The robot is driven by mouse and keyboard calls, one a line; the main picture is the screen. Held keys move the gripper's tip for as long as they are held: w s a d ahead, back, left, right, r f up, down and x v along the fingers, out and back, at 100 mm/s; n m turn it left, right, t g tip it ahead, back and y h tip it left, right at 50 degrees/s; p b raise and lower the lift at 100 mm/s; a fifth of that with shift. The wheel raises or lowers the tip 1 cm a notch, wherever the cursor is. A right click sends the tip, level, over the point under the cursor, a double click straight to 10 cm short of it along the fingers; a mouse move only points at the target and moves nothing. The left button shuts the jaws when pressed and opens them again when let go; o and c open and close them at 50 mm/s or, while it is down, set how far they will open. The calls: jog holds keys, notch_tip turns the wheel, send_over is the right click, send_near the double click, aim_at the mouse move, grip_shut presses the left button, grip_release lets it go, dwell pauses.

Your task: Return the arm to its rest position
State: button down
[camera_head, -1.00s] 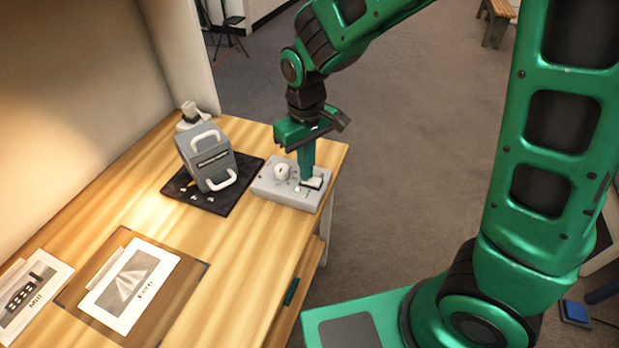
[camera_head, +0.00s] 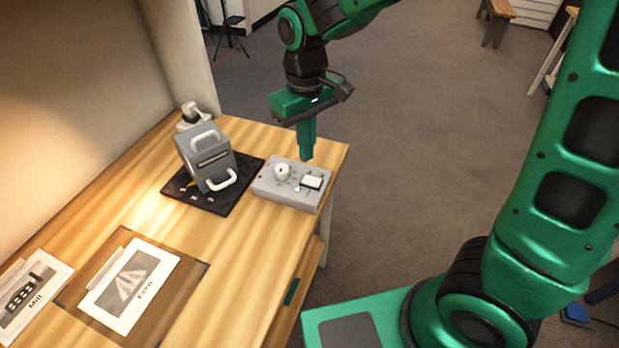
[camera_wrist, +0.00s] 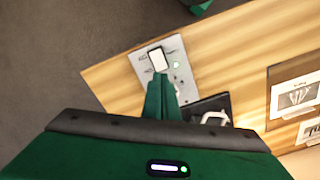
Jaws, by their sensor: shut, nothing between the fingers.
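My gripper (camera_head: 306,153) is green, shut and empty. It hangs pointing down above the back right part of the table, just over the grey control box. In the wrist view its shut fingers (camera_wrist: 162,82) reach toward the box's white rocker switch (camera_wrist: 158,59). In the head view the switch (camera_head: 312,181) on the grey control box (camera_head: 268,190) is uncovered, beside a round white knob (camera_head: 282,171).
A grey box with white handles (camera_head: 208,158) stands on a black mat (camera_head: 215,205), left of the control box. Cards marked "Mill" (camera_head: 30,295) and "Fern" (camera_head: 130,285) lie on the wooden table (camera_head: 245,260).

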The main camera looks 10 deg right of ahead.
jog(key=shift+r, duration=0.4)
jog(key=shift+d, duration=0.1)
jog(key=s+d+r+m, duration=0.2)
jog(key=d+m, duration=0.1)
jog(key=d, duration=0.9)
jog(key=s+d+m, duration=0.8)
jog(key=s+d, duration=0.9)
jog(key=s, duration=0.2)
jog(key=shift+s+d+r+m, duration=0.15)
jog(key=shift+d+m, duration=0.15)
